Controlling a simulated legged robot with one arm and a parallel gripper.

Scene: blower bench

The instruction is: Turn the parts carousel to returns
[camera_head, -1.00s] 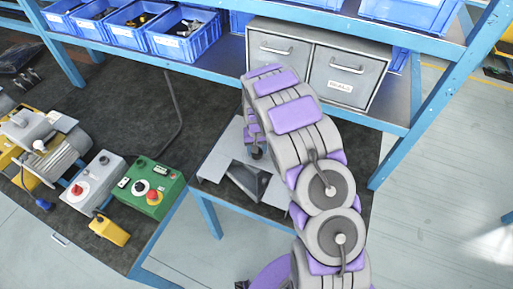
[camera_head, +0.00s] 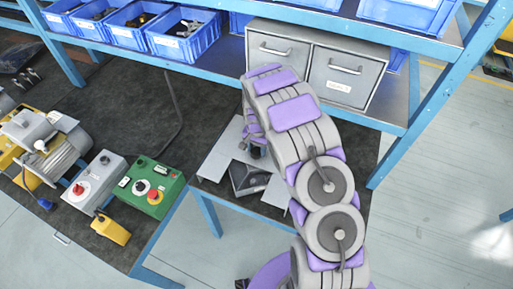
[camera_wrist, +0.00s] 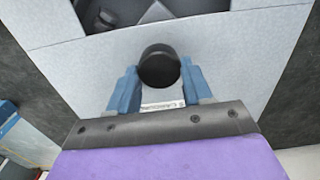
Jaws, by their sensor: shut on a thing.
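The parts carousel shows as a light grey plate (camera_head: 222,155) with a dark wedge-shaped opening (camera_head: 248,180), on the bench below the drawers. In the wrist view the pale plate (camera_wrist: 235,55) fills the upper part, and the dark recess (camera_wrist: 130,12) at the top holds something grey. My gripper (camera_head: 257,150) is over the plate, partly hidden by my arm. In the wrist view its two blue fingers (camera_wrist: 159,80) are closed on either side of a round black knob (camera_wrist: 159,62). A small white label (camera_wrist: 163,104) shows below the knob; its text is too small to read.
Grey drawers (camera_head: 315,65) stand behind my arm. Blue bins (camera_head: 183,33) sit on the shelf. A green control box (camera_head: 151,187), a grey switch box (camera_head: 94,178), a yellow pendant (camera_head: 111,229) and a motor (camera_head: 48,150) are at left. Dark bench mat (camera_head: 140,110) between is mostly clear.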

